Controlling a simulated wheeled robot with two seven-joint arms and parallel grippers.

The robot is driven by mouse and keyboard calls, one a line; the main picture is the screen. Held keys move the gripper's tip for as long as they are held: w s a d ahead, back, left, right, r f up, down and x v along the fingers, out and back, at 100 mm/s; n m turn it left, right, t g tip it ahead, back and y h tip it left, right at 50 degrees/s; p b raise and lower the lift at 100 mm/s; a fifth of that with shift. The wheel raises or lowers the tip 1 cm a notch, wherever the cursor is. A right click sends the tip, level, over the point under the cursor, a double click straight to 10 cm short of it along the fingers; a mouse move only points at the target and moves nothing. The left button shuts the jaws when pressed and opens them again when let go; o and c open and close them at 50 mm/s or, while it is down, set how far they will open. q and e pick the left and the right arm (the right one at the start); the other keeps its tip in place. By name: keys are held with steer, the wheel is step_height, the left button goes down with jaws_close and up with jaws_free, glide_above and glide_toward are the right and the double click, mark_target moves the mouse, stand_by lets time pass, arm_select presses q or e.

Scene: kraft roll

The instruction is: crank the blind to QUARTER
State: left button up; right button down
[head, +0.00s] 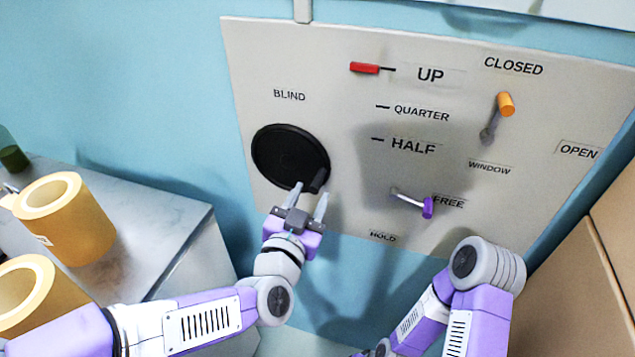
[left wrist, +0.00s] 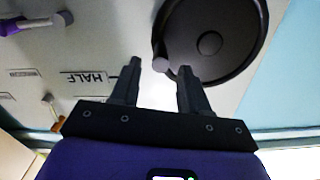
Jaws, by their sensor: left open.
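The black blind crank wheel (head: 285,155) is on the pale wall panel under BLIND. Its dark handle knob (head: 318,180) is at the wheel's lower right. The red pointer (head: 365,68) is level with UP, above the QUARTER mark (head: 421,113). My left gripper (head: 309,198) is open just below the knob. In the left wrist view, the knob (left wrist: 160,64) shows between the open fingertips of my left gripper (left wrist: 160,70), beside the wheel (left wrist: 228,40). Whether they touch the knob I cannot tell. My right gripper is out of view.
A purple-tipped lever (head: 427,207) points to FREE, with HOLD below it. An orange-tipped window lever (head: 505,104) is near CLOSED. Tan rolls (head: 65,217) stand on a marble-topped counter (head: 150,225) at left. Brown boxes (head: 575,290) are at lower right.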

mark_target(324, 170)
arm_select(q)
steer(key=x, duration=0.5)
steer(key=shift+w+d+f+b, duration=0.1)
steer(key=shift+w+b, duration=0.2)
jaws_close()
